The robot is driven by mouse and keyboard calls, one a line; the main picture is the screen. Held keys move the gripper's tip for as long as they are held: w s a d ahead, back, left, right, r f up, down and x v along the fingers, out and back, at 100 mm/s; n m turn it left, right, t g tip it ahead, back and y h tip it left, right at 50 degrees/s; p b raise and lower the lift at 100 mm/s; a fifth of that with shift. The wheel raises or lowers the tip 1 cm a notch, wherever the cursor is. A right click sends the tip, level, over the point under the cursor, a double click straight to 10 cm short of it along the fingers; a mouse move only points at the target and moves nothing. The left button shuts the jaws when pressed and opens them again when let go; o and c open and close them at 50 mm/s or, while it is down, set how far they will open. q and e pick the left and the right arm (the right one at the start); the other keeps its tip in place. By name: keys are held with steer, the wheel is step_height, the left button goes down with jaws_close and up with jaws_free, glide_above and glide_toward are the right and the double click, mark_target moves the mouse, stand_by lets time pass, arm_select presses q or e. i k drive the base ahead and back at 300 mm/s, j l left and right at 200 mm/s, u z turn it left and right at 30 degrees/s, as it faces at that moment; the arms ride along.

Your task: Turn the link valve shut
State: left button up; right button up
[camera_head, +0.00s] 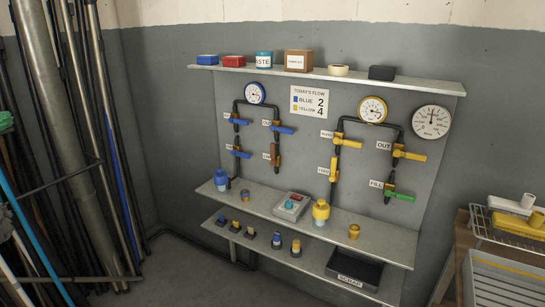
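A grey wall panel (305,150) carries two groups of dark pipes with lever valves. I cannot read a label that clearly says link. A valve with a brown lever (276,156) hangs low in the left group; its lever stands about upright, in line with its pipe, and its label is too small to read. Blue levers (284,130) sit around it, lying across or slanted. In the right group are yellow levers (410,155) and a green lever (402,197) beside a FILL label. Neither of my grippers is in view.
Below the panel, two shelves (375,233) hold blue and yellow fittings, a grey box with a red button (291,205) and a black scrap tray (354,268). Long poles (75,130) lean at the left. A rack (500,225) stands at the right.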

mark_target(272, 145)
steer(key=i+j, duration=0.35)
steer(key=i+j+z, duration=0.15)
steer(key=i+j, duration=0.2)
steer(key=j, duration=0.15)
steer(key=i+j, duration=0.3)
steer(key=j, duration=0.2)
steer(key=l+z, duration=0.05)
